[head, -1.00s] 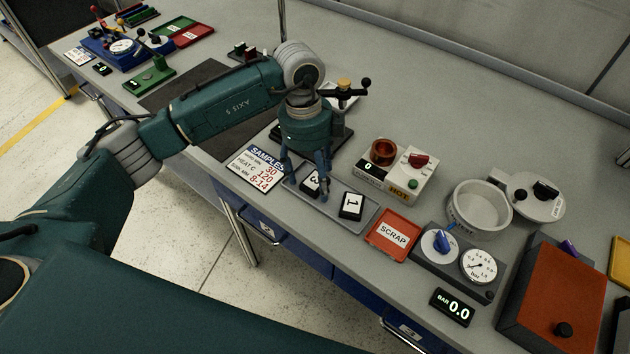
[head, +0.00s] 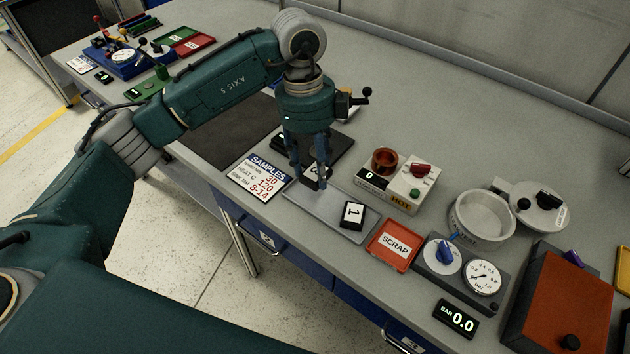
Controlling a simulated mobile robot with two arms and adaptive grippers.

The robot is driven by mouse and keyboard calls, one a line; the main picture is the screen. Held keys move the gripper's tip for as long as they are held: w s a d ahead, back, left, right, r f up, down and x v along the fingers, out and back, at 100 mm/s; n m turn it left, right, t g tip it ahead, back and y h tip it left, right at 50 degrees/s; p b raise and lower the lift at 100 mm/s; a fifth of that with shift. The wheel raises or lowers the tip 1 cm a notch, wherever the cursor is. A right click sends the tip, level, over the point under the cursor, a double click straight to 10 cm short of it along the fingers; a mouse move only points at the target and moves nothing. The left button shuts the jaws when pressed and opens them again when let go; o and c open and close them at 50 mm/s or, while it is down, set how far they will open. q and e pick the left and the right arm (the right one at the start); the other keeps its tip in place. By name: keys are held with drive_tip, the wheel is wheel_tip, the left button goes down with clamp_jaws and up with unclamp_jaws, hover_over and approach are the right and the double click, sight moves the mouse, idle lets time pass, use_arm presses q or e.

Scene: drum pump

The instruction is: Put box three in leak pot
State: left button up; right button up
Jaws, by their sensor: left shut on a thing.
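My left gripper (head: 309,178) is shut on a small dark box with a white label (head: 317,171). Its fingers partly hide the label, which read 3 a moment earlier. The box appears to be just above the far side of the grey tray (head: 300,197). Box one (head: 353,214), black with a white label marked 1, lies at the tray's right end. The leak pot (head: 482,217), a round light-grey open pot with TEST on its front, stands well to the right, apart from the gripper. My right gripper is out of view.
Between tray and pot are the heater unit with a copper cup (head: 384,161), the red SCRAP tray (head: 394,244) and the gauge panel (head: 459,271).

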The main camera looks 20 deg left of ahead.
use_arm(q)
wheel_tip(320, 180, up, 12)
drive_tip(key=r, duration=0.1)
wheel_tip(320, 180, up, 4)
drive_tip(key=p, duration=0.2)
hover_over(315, 170)
drive_tip(key=shift+s+f, duration=0.1)
drive_tip(key=shift+f, duration=0.1)
